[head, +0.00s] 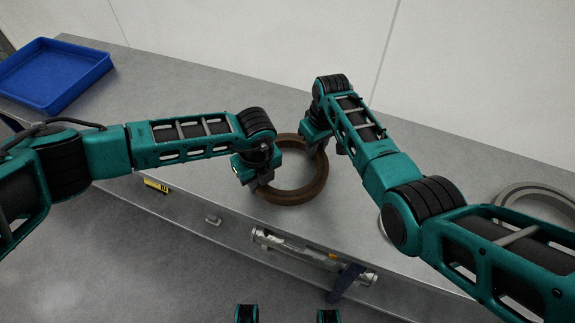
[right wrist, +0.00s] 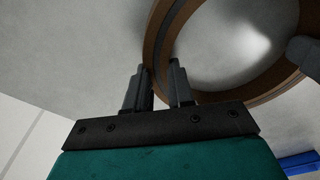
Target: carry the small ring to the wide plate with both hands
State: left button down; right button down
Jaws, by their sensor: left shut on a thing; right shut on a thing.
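The small ring (head: 290,196) is brown and lies level at the middle of the metal bench, near its front edge; I cannot tell whether it touches the bench. My left gripper (head: 258,184) is shut on its left side. My right gripper (head: 316,150) is shut on its far right side. In the right wrist view the ring's wall (right wrist: 155,50) passes between the fingers of my right gripper (right wrist: 160,82). A grey round piece (head: 540,193) with a raised rim lies at the right, partly hidden by my right arm; I cannot tell whether it is the wide plate.
A blue tray (head: 52,75) stands at the back left of the bench (head: 200,90). A silver tube-like part (head: 315,258) and a dark blue piece (head: 346,284) are at the bench's front. A yellow label (head: 157,185) is on the front edge. A pale wall stands behind.

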pick_arm(q)
jog(key=shift+w+a+r, duration=0.1)
jog(key=shift+w+a, duration=0.1)
